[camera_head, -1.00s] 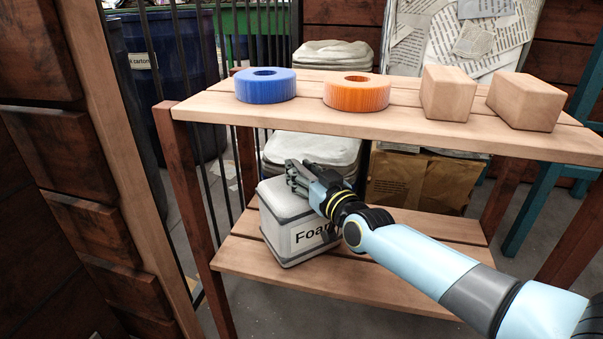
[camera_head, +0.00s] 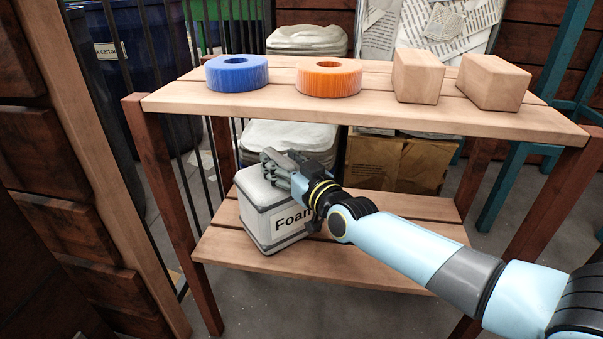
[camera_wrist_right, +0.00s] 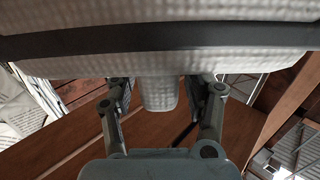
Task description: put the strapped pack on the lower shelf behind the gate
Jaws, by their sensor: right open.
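The strapped pack (camera_head: 258,205) is a pale quilted block with dark straps and a "Foam" label. It sits on the left part of the lower shelf (camera_head: 375,265), a little askew to the shelf edge. My right gripper (camera_head: 275,165) is at the pack's top right side, its fingers over the upper edge. In the right wrist view the pack (camera_wrist_right: 160,65) fills the top with a dark strap across it. The gripper's fingers (camera_wrist_right: 162,95) stand apart there, either side of a pale tab on the pack. Its contact with the tab is unclear. My left gripper is out of view.
The upper shelf (camera_head: 300,110) holds a blue ring (camera_head: 237,80), an orange ring (camera_head: 328,85) and two wooden blocks (camera_head: 417,75). Dark gate bars (camera_head: 190,180) stand at the left. Brown cartons (camera_head: 395,165) are behind. The lower shelf's right part is bare beneath my arm.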

